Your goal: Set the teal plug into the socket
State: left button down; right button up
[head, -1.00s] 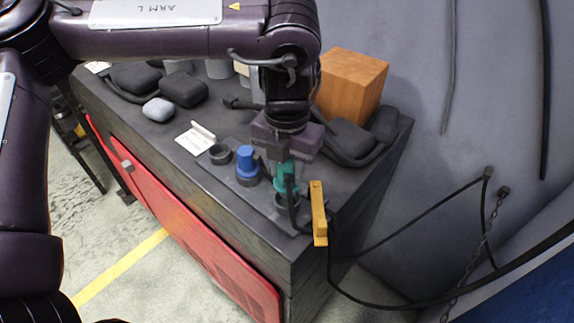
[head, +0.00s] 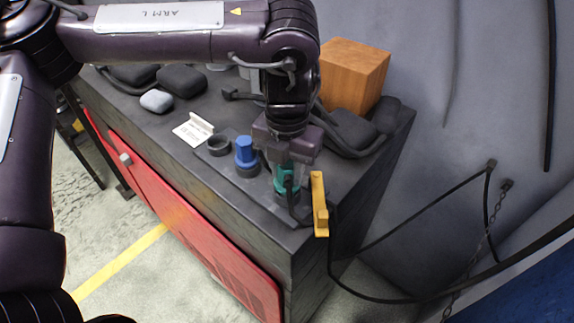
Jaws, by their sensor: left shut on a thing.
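The teal plug (head: 288,181) is upright between the fingers of my left gripper (head: 287,166), which is shut on it and points down from above. A dark ring-shaped socket (head: 284,201) shows around the plug's lower end, at the near right of a dark plate. The plug's bottom is hidden, so I cannot tell how deep it sits. A blue plug (head: 245,154) stands in another dark ring to the left. An empty dark ring (head: 219,146) is further left. My right gripper is not in view.
A yellow upright piece (head: 320,204) stands close right of the teal plug, near the bench edge, with a black cable running off. A wooden block (head: 352,76) and dark padded items (head: 352,132) lie behind. A white label card (head: 192,131) lies left.

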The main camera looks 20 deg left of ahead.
pick_arm(q)
jog(key=shift+f, duration=0.35)
jog(key=c, duration=1)
grip_release()
jog(key=shift+o, duration=0.2)
jog(key=shift+r+b, duration=0.45)
jog(key=shift+r, duration=3.45)
